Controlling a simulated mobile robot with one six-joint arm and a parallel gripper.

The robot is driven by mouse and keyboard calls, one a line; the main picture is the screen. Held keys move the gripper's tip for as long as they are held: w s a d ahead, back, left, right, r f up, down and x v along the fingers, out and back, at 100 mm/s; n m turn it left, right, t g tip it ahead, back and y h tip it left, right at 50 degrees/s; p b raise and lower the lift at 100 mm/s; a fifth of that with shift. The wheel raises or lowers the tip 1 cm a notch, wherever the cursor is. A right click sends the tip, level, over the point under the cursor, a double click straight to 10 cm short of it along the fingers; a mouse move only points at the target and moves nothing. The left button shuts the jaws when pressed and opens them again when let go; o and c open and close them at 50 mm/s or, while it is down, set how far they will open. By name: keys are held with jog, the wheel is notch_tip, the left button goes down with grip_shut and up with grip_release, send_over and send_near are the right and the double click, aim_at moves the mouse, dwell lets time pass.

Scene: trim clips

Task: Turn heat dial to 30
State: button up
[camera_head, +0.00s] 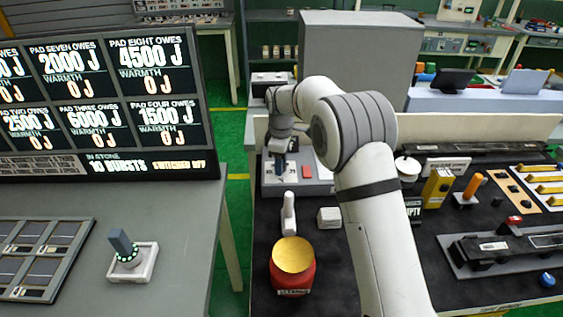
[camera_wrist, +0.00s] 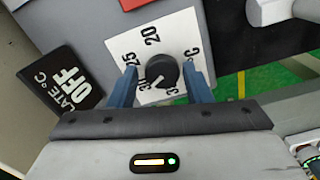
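The heat dial (camera_wrist: 163,70) is a round black knob on a white scale plate (camera_wrist: 127,45) marked 20, 25 and further numbers partly hidden, with °C at the right. A pale mark on the knob points down and slightly left in the wrist view; the number it meets is unclear. My gripper (camera_wrist: 161,75) has its two blue fingers on either side of the knob, with a visible gap at each side. In the head view my gripper (camera_head: 280,160) is over the plate, and the knob is hidden there. A black display (camera_wrist: 68,80) beside the plate reads "PLATE °C OFF".
A red square (camera_head: 306,171) lies right of the scale plate. A grey box (camera_head: 355,50) stands behind. The left screen (camera_head: 105,95) shows pads at 0 J warmth.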

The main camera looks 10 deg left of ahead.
jog(key=shift+o, duration=0.9)
notch_tip(320, 180, up, 7)
jog(key=shift+r+b, duration=0.15)
jog(key=shift+b, duration=0.25)
jog(key=shift+r, duration=0.25)
